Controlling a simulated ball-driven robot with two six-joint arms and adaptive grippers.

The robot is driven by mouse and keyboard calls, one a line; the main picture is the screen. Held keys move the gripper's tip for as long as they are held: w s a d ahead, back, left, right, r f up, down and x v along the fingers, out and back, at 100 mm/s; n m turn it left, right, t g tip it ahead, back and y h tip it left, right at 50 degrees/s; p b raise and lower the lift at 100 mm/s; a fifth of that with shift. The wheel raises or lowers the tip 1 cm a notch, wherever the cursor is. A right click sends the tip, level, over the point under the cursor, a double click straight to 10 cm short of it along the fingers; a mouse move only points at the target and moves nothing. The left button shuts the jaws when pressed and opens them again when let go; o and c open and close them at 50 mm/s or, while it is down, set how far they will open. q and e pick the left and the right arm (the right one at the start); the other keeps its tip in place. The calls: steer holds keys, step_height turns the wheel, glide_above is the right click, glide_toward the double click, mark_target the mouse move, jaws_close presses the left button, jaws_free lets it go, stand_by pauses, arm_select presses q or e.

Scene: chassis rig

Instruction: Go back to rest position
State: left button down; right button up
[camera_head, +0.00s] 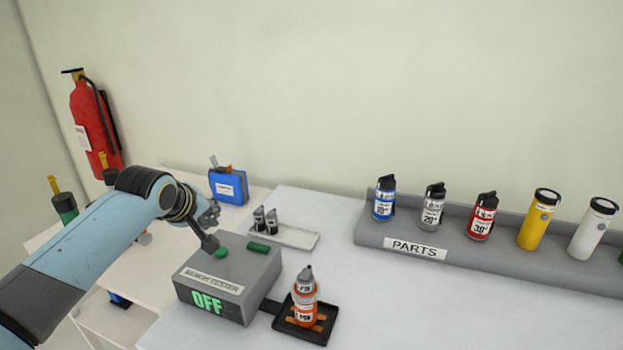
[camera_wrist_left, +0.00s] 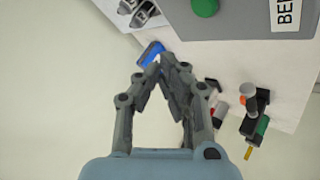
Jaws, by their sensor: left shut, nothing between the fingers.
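My left gripper (camera_head: 212,245) is shut and empty, with its fingertips close beside the green round button (camera_head: 221,252) on top of the grey bench tester (camera_head: 232,285). I cannot tell whether they touch it. The tester's front reads OFF in green. In the left wrist view the closed fingers (camera_wrist_left: 168,62) point toward the tester (camera_wrist_left: 240,15), with the green button (camera_wrist_left: 205,7) apart from the tips at the top edge. My right gripper is not in view.
An orange bottle (camera_head: 305,290) stands on a black tray (camera_head: 322,330) beside the tester. A grey PARTS rack (camera_head: 470,260) with several bottles is at right. A white tray (camera_head: 300,238) with small dark-topped items and a blue box (camera_head: 229,186) sit behind. The front-right table is clear.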

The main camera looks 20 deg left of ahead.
arm_select(q)
steer(key=s+d+m, duration=0.1)
steer(key=s, duration=0.1)
steer(key=s+d+f+m+g, duration=0.1)
steer(key=s, duration=0.2)
steer(key=s+d+f, duration=0.1)
steer(key=s, duration=0.1)
steer(key=shift+s+d+m, duration=0.25)
steer(key=shift+s+m, duration=0.15)
steer(key=s+d+r+m+g, duration=0.2)
steer(key=s+d+r+m, duration=0.15)
steer(key=s, duration=1.05)
steer(key=s+d+r+m+g, duration=0.25)
steer(key=s+m, duration=0.25)
steer(key=s, duration=0.9)
step_height(320, 180, down, 35)
steer(key=a+g+b, duration=0.1)
steer(key=a+b, duration=0.1)
steer(key=b, duration=0.8)
steer(key=s+f+b, duration=0.3)
steer(key=s+f, duration=0.3)
steer(key=f, duration=0.3)
steer(key=s+a+f+g+b, duration=0.1)
steer(key=s+f+b, duration=0.3)
steer(key=s+f, duration=0.3)
steer(key=s+f+b, duration=0.3)
steer(key=s+f, duration=0.3)
steer(key=f, duration=0.7)
steer(key=shift+s+a+g, duration=0.3)
steer(key=shift+g, duration=0.05)
